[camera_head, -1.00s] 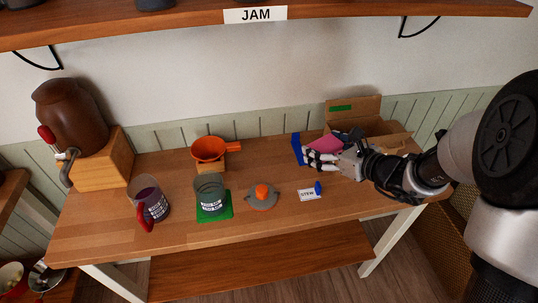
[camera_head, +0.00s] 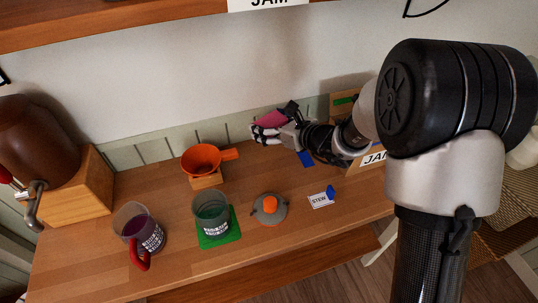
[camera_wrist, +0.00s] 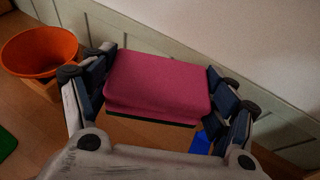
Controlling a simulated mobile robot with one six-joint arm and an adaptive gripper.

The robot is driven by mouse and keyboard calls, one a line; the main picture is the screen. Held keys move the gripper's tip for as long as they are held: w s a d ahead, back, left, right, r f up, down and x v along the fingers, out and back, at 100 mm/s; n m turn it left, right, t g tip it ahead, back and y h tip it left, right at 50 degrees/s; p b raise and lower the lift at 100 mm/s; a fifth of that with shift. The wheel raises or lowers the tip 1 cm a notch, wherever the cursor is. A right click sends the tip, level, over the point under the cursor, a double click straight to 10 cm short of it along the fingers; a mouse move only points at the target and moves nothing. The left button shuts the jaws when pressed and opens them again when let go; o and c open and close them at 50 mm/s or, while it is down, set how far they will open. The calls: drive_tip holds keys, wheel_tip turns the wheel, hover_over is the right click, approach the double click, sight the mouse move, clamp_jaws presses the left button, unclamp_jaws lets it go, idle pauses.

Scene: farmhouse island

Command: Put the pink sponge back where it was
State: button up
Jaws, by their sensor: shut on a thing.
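The pink sponge (camera_head: 271,119) is held up near the wall at the back of the table, right of the orange funnel. It also shows in the wrist view (camera_wrist: 158,85). My gripper (camera_head: 262,132) is shut on it, with a finger on each side in the wrist view (camera_wrist: 160,78). The sponge appears to be above the tabletop. A blue patch (camera_head: 306,158) lies on the table under my arm; part of it shows in the wrist view (camera_wrist: 200,144).
The orange funnel (camera_head: 201,159) stands on a wooden block close left of my gripper. A green-bottomed jar, a mug, a grey-orange lid (camera_head: 269,210) and a STEW card (camera_head: 321,200) stand nearer the front. A cardboard box (camera_head: 370,160) is partly hidden behind my arm.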

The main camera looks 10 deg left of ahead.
sight(270, 158)
wheel_tip(270, 158, down, 12)
drive_tip(key=b, duration=0.3)
drive_tip(key=shift+r, duration=0.1)
drive_tip(key=shift+b, duration=0.35)
drive_tip(key=shift+f, duration=0.2)
drive_tip(key=o, duration=1)
drive_tip(key=shift+r, duration=0.1)
drive_tip(key=shift+o, duration=0.2)
drive_tip(key=shift+r, duration=0.15)
drive_tip(key=p+v, duration=0.3)
drive_tip(key=v, duration=0.7)
drive_tip(key=shift+s+d+r, duration=0.1)
drive_tip(key=shift+d+r, duration=0.1)
drive_tip(key=shift+r, duration=0.05)
drive_tip(key=shift+s+d+r, duration=0.2)
drive_tip(key=shift+s+d, duration=0.25)
drive_tip(key=shift+d, duration=0.05)
